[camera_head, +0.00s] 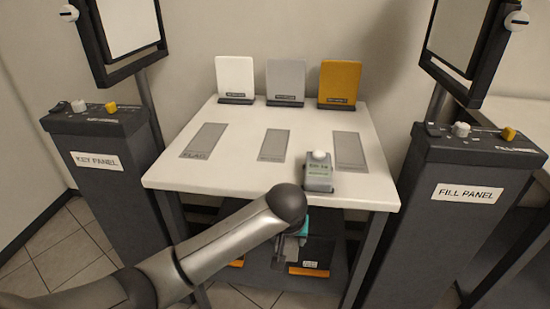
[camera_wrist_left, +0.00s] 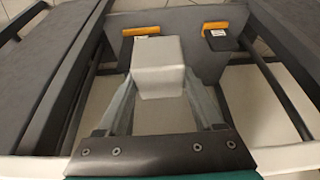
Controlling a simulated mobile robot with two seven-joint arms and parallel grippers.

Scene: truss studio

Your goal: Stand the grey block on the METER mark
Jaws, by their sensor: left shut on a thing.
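A pale grey block (camera_wrist_left: 158,66) is between the two fingers of my left gripper (camera_wrist_left: 158,84), which is shut on it. In the head view my left gripper (camera_head: 290,246) hangs in front of the table's front edge, below the top. The block is mostly hidden there by my arm. Three flat grey marks lie on the table: a left one (camera_head: 205,140), a middle one (camera_head: 273,145) and a right one (camera_head: 350,151). Their lettering is too small to read surely, so I cannot tell which is METER. My right gripper is not in view.
A grey device with a white knob (camera_head: 318,172) stands near the table's (camera_head: 240,178) front edge. White (camera_head: 235,75), grey (camera_head: 286,78) and orange (camera_head: 339,80) panels stand at the back. The key panel (camera_head: 98,162) and fill panel (camera_head: 467,194) flank the table. Orange-edged dark things lie below.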

